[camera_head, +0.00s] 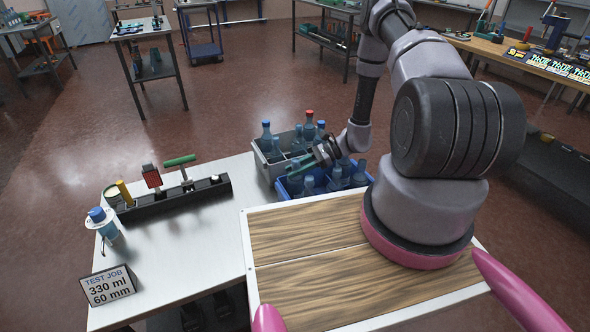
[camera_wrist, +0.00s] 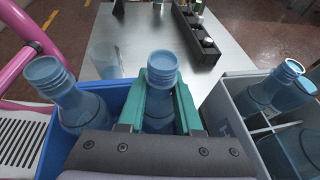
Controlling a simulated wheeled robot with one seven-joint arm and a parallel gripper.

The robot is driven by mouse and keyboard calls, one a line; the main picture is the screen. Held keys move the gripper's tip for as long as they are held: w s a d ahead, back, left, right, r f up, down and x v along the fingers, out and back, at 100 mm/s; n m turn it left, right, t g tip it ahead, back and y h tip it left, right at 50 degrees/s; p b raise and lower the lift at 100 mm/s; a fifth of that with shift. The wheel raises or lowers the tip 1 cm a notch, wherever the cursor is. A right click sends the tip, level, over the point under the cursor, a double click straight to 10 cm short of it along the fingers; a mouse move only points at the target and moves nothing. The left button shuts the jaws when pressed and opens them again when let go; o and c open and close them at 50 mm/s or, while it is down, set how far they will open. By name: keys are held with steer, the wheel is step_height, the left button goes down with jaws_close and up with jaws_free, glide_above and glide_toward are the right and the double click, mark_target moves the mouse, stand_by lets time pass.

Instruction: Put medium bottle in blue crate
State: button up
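The blue crate (camera_head: 327,193) stands at the table's back edge with several bluish clear bottles in it. My gripper (camera_head: 299,164) is low over its left part, its teal fingers pointing left. In the wrist view the fingers (camera_wrist: 162,92) close around the neck of an upright bottle (camera_wrist: 161,68), one on each side. This bottle sits within the blue crate's walls (camera_wrist: 102,108); its base is hidden by my gripper. Another bottle (camera_wrist: 62,88) stands to the left. I cannot tell the bottle sizes for certain.
A grey divided crate (camera_head: 266,170) with bottles, one red-capped (camera_head: 309,117), adjoins behind.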

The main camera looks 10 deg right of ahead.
steer(key=o, duration=0.4)
steer(key=shift+c, duration=0.2)
steer(key=shift+r, duration=0.1)
steer(key=v, duration=1.2)
step_height(320, 180, up, 16)
steer(key=w+a+n+g+h, duration=0.1)
steer(key=w+n+h, duration=0.1)
steer(key=n+h, duration=0.15)
steer(key=s+a+r+n+t+h, duration=0.25)
steer(key=s+r+n, duration=0.2)
steer(key=r, duration=0.75)
steer(key=s+a+r+n+t+h, duration=0.1)
steer(key=s+a+r+n+h, duration=0.15)
steer(key=s+r, duration=0.7)
steer(key=s+r+n+t+h, duration=0.3)
steer(key=s+r, duration=0.4)
steer(key=r, duration=0.4)
steer(key=shift+s+d+r+t, duration=0.15)
steer(key=shift+d+t, duration=0.3)
steer(key=shift+t, duration=0.4)
